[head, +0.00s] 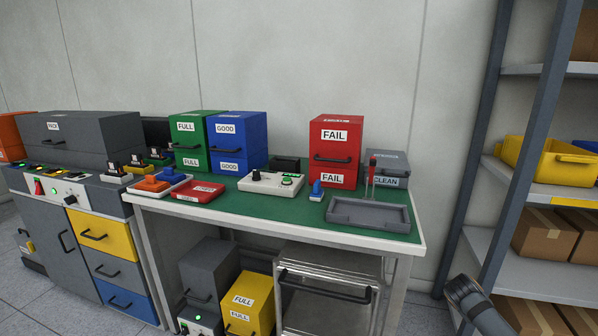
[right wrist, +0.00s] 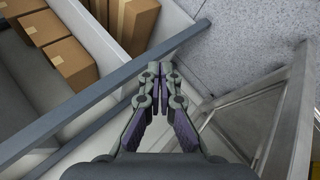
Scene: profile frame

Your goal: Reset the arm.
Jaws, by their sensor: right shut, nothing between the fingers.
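My right gripper (right wrist: 160,72) is shut and empty in the right wrist view, pointing down past a grey shelf post toward the floor. In the head view only a dark link of my right arm (head: 470,300) shows at the lower right, between the table and the shelf rack; its gripper is out of that picture. My left arm and gripper are not in view.
A green-topped table (head: 290,205) carries red FAIL boxes (head: 336,150), a grey tray (head: 368,213) and a control box (head: 271,184). A shelf rack (head: 545,110) with a yellow bin (head: 548,163) and cartons (head: 545,236) stands right. The rack's post (right wrist: 95,90) is close to my right gripper.

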